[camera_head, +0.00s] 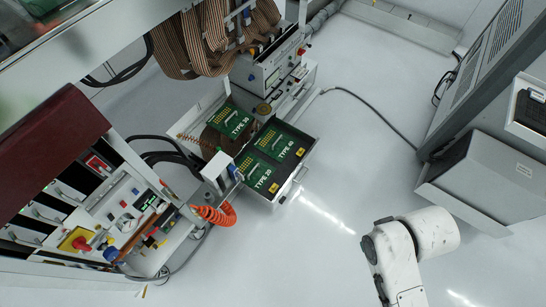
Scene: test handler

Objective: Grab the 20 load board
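The green load board marked TYPE 20 (262,175) lies in the open drawer (304,167), at its front left. It has rows of yellow contacts and a pale handle. The green board marked TYPE 40 (282,143) lies behind it in the same drawer, close beside it. A third green board marked TYPE 30 (232,121) lies behind and to the left. My white arm shows at the lower right, well apart from the boards. My gripper is not in view.
A control panel (115,215) with buttons stands at the left. An orange coiled hose (215,212) hangs close to the drawer's left. Ribbon cables (205,35) hang above. A grey cabinet (480,180) stands at the right. The floor (345,190) between drawer and cabinet is mostly clear; a black cable crosses it.

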